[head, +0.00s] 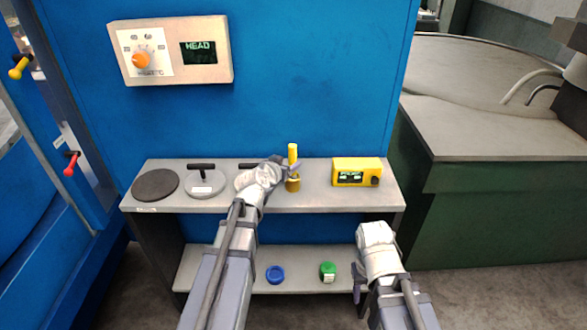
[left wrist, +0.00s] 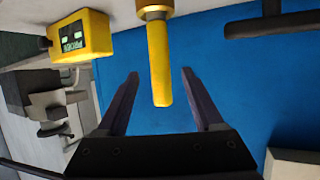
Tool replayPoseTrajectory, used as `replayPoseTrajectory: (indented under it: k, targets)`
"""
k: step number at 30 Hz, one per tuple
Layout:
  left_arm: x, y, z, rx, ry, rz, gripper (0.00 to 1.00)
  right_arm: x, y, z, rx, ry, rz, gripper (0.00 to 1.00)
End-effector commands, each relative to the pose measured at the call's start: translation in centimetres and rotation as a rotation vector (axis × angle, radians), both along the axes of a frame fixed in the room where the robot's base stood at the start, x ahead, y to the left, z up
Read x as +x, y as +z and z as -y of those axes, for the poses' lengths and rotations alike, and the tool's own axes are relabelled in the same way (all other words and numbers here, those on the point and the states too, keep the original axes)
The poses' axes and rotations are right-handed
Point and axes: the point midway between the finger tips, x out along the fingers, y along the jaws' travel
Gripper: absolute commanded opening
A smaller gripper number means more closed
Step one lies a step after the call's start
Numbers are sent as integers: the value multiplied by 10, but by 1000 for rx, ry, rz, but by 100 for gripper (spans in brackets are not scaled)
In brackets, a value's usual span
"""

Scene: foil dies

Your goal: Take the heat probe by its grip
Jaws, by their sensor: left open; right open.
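The heat probe (head: 292,153) stands upright in a brass-coloured holder (head: 293,185) on the upper shelf. Its yellow grip (left wrist: 160,65) hangs from the top edge in the left wrist view, which appears turned over. My left gripper (head: 289,170) is open beside the probe in the head view, its wrist hiding part of a round disc behind it. In the left wrist view my left gripper's fingers (left wrist: 160,82) stand apart, one on each side of the grip, with gaps on both sides. My right gripper (head: 359,278) is low at the right by the lower shelf, apart from the probe.
A yellow meter (head: 357,172) stands right of the probe. A dark disc (head: 155,185) and a handled grey disc (head: 204,182) lie to the left. Blue (head: 275,274) and green (head: 328,271) round items are on the lower shelf. A blue panel (head: 300,80) rises behind.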

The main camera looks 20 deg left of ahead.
Motion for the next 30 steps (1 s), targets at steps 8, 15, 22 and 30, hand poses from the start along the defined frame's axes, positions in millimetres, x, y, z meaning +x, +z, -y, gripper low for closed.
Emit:
replayPoseTrajectory:
  k: [8,15,22,30]
  targets:
    - [27,-11,2,1,-1,-1,68,0,-11,0,0,0,0,50]
    - [49,-19,5,1,-1,-1,68,0,-19,0,0,0,0,50]
    - [47,-18,5,0,0,-1,62,0,-18,0,0,0,0,50]
    - [47,-18,5,0,0,-1,31,0,-18,0,0,0,0,50]
